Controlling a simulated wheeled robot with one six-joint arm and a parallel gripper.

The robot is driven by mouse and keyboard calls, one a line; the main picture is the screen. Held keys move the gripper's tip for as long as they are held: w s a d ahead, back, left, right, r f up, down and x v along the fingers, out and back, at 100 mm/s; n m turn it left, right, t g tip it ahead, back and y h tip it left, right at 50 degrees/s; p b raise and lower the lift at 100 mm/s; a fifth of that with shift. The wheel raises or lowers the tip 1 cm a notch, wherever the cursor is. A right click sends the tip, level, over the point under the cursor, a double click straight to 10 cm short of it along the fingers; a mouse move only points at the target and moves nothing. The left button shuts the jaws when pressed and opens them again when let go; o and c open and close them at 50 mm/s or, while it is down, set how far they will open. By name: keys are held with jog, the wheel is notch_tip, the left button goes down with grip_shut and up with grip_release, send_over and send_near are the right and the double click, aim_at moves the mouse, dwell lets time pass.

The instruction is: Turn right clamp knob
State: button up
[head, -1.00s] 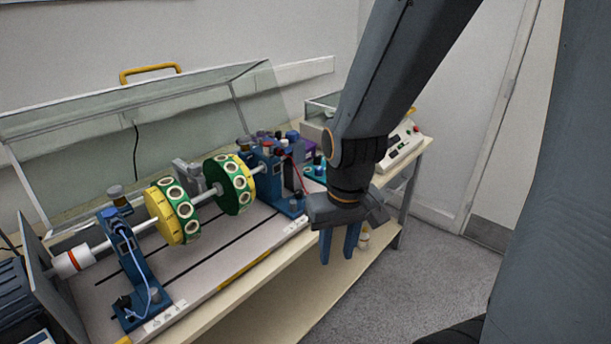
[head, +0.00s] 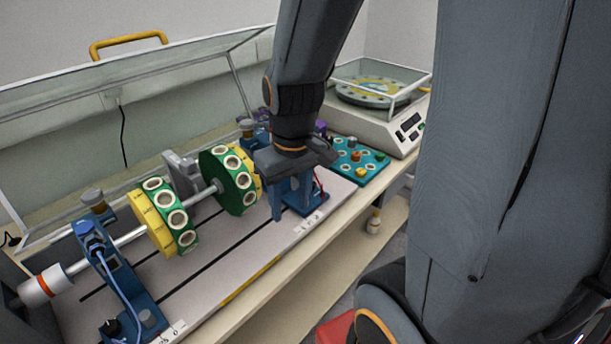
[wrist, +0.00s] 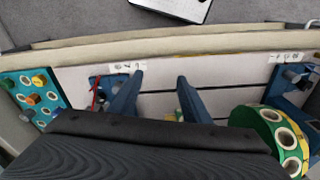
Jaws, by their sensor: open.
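My gripper (head: 290,212) is open and empty. Its blue fingers point down in front of the right blue bearing stand (head: 318,200) and hide much of it. A brown-topped knob (head: 246,127) shows beside my wrist, at the upper part of that stand. In the wrist view my gripper (wrist: 160,82) has its fingers spread, with the bench plate between them. The right stand's foot (wrist: 110,84), with a red wire, is just left of the left finger. A knob on that foot is too hidden to make out. The left stand (head: 125,275) carries a similar brown-topped knob (head: 93,197).
The shaft carries two yellow-green discs (head: 165,220) left of my gripper. A raised clear cover (head: 60,110) stands behind. A teal tray (head: 362,160) of small parts and a balance (head: 390,118) are at right. A bottle (head: 374,222) sits on the lower shelf.

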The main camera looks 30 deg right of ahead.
jog(key=w+d+f+n+y+b, duration=0.15)
jog(key=w+d+n+b, duration=0.25)
jog(key=w+d+n, duration=0.4)
jog(key=n+y+b, duration=0.3)
jog(key=n, duration=0.2)
send_near(315, 183)
jog(key=a, duration=0.1)
jog(key=shift+h, duration=0.25)
jog(key=shift+p+x, duration=0.7)
jog(key=shift+x, duration=3.2)
jog(key=shift+w+a, duration=0.1)
jog(key=shift+w, duration=0.05)
jog(key=c, duration=1)
jog(key=shift+t, duration=0.3)
jog(key=shift+c, duration=0.2)
